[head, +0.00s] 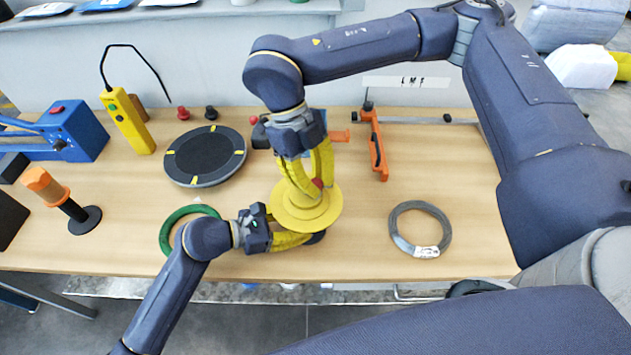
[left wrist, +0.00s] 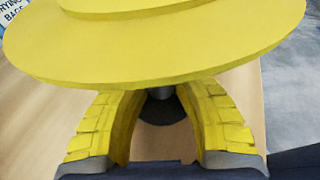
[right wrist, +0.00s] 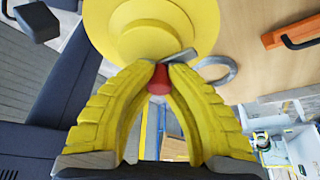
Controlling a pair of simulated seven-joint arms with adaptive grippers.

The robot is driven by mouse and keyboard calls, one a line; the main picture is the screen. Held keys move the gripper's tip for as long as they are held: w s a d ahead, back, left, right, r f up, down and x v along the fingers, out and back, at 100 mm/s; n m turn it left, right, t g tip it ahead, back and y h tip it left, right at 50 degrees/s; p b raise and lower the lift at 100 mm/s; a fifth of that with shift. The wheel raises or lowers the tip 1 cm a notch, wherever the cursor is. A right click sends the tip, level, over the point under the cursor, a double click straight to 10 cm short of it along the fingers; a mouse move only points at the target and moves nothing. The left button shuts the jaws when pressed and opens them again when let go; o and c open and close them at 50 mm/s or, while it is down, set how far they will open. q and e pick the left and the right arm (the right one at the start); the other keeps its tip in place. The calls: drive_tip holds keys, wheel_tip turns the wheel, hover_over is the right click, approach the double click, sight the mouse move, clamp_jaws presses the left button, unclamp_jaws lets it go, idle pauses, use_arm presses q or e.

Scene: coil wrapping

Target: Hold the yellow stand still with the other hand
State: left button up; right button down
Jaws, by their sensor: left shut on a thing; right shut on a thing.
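The yellow stand (head: 300,217) is a round stepped disc on a dark post and base in the middle of the table. My left gripper (head: 305,238) is below the disc; in the left wrist view its fingers are around the grey post, under the yellow disc (left wrist: 150,60), with the dark base (left wrist: 162,110) beyond. My right gripper (head: 316,182) points down at the top of the stand. It is shut on a small red knob (right wrist: 158,80), with a grey bar (right wrist: 176,57) at its tips over the yellow disc. The fingers hide part of the stand's top.
A green coil (head: 168,228) lies left of the stand, partly behind my left arm. A grey wire coil (head: 394,236) lies to the right. A dark turntable (head: 205,156), yellow remote (head: 130,122), orange-topped holder (head: 48,187), blue machine (head: 78,133) and orange clamp (head: 376,145) stand around.

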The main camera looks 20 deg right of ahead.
use_arm(q)
drive_tip(key=shift+w+a+f, duration=0.1)
drive_tip(key=shift+f, duration=0.05)
use_arm(e)
drive_tip(key=n, duration=0.2)
drive_tip(key=n+t+h, duration=0.1)
drive_tip(key=n, duration=0.1)
drive_tip(key=shift+n+h, duration=0.3)
drive_tip(key=n, duration=0.2)
drive_tip(key=n+t+h, duration=0.1)
drive_tip(key=n, duration=0.1)
drive_tip(key=shift+n+t, duration=0.3)
drive_tip(key=n+t, duration=0.1)
drive_tip(key=n, duration=0.3)
drive_tip(key=shift+t, duration=0.3)
drive_tip(key=shift+n+t, duration=0.8)
drive_tip(key=shift+n, duration=1.3)
drive_tip(key=c, duration=1.2)
unclamp_jaws()
